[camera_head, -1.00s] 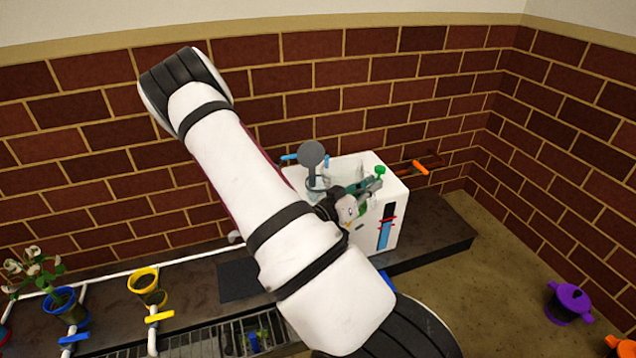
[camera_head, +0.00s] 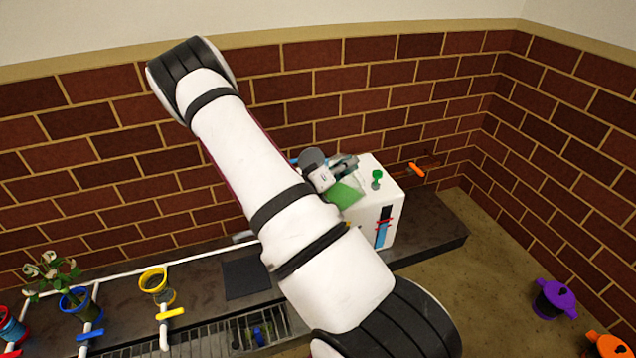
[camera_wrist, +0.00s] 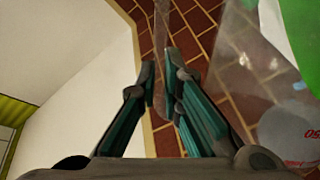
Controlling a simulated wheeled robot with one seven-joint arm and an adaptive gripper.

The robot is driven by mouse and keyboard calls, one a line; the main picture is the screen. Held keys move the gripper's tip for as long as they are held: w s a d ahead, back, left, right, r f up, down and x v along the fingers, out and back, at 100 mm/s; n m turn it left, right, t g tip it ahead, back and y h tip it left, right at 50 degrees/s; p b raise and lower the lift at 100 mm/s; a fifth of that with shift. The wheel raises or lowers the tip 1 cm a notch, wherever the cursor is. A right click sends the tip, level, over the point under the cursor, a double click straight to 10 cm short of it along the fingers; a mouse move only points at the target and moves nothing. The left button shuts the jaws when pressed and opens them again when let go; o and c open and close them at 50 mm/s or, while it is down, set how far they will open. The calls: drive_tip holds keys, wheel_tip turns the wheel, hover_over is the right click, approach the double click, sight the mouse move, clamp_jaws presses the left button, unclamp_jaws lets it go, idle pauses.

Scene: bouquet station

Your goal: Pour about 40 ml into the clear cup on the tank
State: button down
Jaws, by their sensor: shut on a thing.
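The white tank (camera_head: 388,205) stands against the brick wall, with a blue level strip and red marks on its front. My gripper (camera_head: 346,164) is over its left part, behind my forearm. In the wrist view its fingers (camera_wrist: 163,82) are closed on a thin, see-through edge or handle. It seems to belong to a clear vessel (camera_wrist: 245,65) beside the fingers. A green patch (camera_head: 343,194) shows under the gripper; I cannot tell whether it is liquid. Red printed marks (camera_wrist: 311,134) show at the right of the wrist view. I cannot make out the clear cup separately.
A grey disc (camera_head: 312,158) and a green knob (camera_head: 377,175) are at the tank's top. An orange-handled tap (camera_head: 416,170) is on the wall. A purple pot (camera_head: 555,298) is far right.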

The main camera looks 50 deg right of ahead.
drive_tip(key=shift+w+d+r+n, duration=0.1)
drive_tip(key=shift+w+n, duration=0.45)
drive_tip(key=shift+n, duration=0.05)
drive_tip(key=shift+w+r+n+p, duration=0.1)
drive_tip(key=shift+w+n+p, duration=0.15)
drive_tip(key=shift+n+p, duration=0.05)
drive_tip(key=shift+w+r, duration=0.15)
drive_tip(key=shift+w+r+n+p, duration=0.2)
drive_tip(key=shift+w+n+p, duration=0.05)
drive_tip(key=shift+n+p, duration=0.1)
drive_tip(key=shift+d, duration=0.1)
drive_tip(key=shift+s, duration=0.9)
drive_tip(key=shift+s+r+n, duration=0.1)
drive_tip(key=shift+r+n, duration=0.1)
drive_tip(key=shift+n, duration=0.15)
idle(1.1)
